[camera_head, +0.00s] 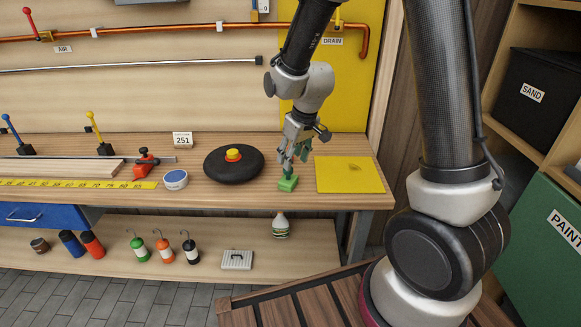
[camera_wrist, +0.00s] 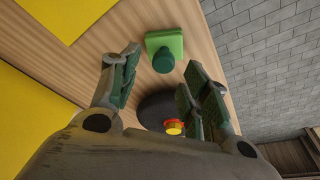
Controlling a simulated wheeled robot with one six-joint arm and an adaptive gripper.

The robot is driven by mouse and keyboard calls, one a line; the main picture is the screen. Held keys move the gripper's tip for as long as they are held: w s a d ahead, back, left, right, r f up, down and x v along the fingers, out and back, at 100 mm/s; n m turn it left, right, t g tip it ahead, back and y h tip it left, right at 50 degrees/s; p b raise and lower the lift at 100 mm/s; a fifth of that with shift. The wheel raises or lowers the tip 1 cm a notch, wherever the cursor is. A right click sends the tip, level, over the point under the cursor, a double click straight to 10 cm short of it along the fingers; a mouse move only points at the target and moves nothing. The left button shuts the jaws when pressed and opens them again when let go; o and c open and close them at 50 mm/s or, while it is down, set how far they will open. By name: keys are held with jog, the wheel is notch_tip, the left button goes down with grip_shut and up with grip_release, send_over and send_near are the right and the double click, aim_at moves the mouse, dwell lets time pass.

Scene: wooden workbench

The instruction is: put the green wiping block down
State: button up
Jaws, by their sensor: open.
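The green wiping block (camera_head: 288,183) rests on the wooden workbench (camera_head: 257,196) near its front edge, between the black disc and the yellow mat. In the wrist view the green wiping block (camera_wrist: 165,48) shows as a light green square with a darker green round knob on it. My gripper (camera_head: 293,158) is just above the block. In the wrist view my gripper (camera_wrist: 158,75) has its green-padded fingers spread apart, and the knob lies near the gap between their tips. I see no finger closed on it.
A black disc (camera_head: 222,170) with a red and yellow knob is left of the block. A yellow mat (camera_head: 349,184) lies to the right. A white round tin (camera_head: 176,180) and a red tool (camera_head: 144,164) are farther left. The lower shelf (camera_head: 200,258) holds bottles and lanterns.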

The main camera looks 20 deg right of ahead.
jog(key=s+d+r+m+t, duration=0.1)
jog(key=s+d+r, duration=0.45)
jog(key=r, duration=0.35)
jog(key=s+d+r+m, duration=0.2)
jog(key=s+d+r, duration=0.2)
jog(key=s+r, duration=0.35)
jog(key=s+d+r+m, duration=0.1)
jog(key=s+d+r, duration=0.1)
jog(key=s, duration=0.4)
jog(key=s+d+r+h, duration=0.1)
jog(key=s+d, duration=0.1)
jog(key=s, duration=0.4)
jog(key=shift+d+r+m, duration=0.35)
jog(key=shift+m, duration=0.05)
